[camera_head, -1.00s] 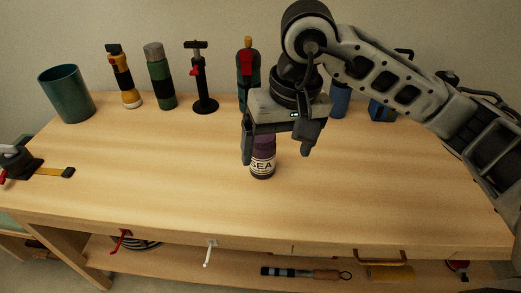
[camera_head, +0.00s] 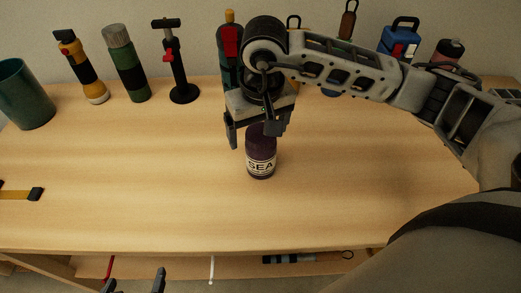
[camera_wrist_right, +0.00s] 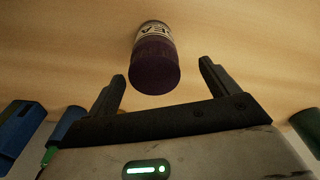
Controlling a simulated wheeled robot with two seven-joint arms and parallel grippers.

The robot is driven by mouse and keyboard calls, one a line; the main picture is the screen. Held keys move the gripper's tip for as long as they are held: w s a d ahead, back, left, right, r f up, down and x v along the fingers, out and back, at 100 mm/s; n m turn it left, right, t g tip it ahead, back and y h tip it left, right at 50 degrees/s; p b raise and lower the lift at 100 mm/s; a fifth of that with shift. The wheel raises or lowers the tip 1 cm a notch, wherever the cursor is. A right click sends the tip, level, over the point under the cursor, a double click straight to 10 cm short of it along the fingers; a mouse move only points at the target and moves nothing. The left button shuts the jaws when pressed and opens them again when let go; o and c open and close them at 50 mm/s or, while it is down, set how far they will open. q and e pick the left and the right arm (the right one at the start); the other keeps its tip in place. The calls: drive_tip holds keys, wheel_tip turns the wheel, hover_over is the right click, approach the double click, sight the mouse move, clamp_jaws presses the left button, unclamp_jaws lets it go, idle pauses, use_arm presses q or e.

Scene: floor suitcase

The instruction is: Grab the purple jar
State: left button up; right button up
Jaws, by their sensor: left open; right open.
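The purple jar (camera_head: 261,163), with a dark body and a white label reading "SEA", stands upright on the wooden workbench (camera_head: 120,210). My right gripper (camera_head: 252,132) is open and empty, pointing down just above and behind the jar's top in the head view. In the right wrist view, the jar (camera_wrist_right: 157,62) lies in line with the gap between the open fingers (camera_wrist_right: 162,75), apparently just beyond their tips and touching neither. My left gripper (camera_head: 133,281) is open, with only its fingertips showing at the bottom edge, well away from the jar.
A green cup (camera_head: 25,95), a yellow-black flashlight (camera_head: 82,68), a green bottle (camera_head: 126,65) and a black pump-like tool (camera_head: 178,65) stand along the back. A blue item (camera_head: 400,38) stands back right. A yellow-handled tool (camera_head: 20,194) lies left. The bench around the jar is clear.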

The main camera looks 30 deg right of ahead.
sight(260, 164)
drive_tip(key=f, duration=0.3)
drive_tip(key=f+p, duration=0.1)
drive_tip(key=f, duration=0.1)
drive_tip(key=shift+w+d+f, duration=0.1)
drive_tip(key=shift+d+f, duration=0.2)
drive_tip(key=shift+d, duration=0.1)
drive_tip(key=shift+w+f, duration=0.1)
drive_tip(key=shift+f, duration=0.4)
drive_tip(key=c, duration=1.3)
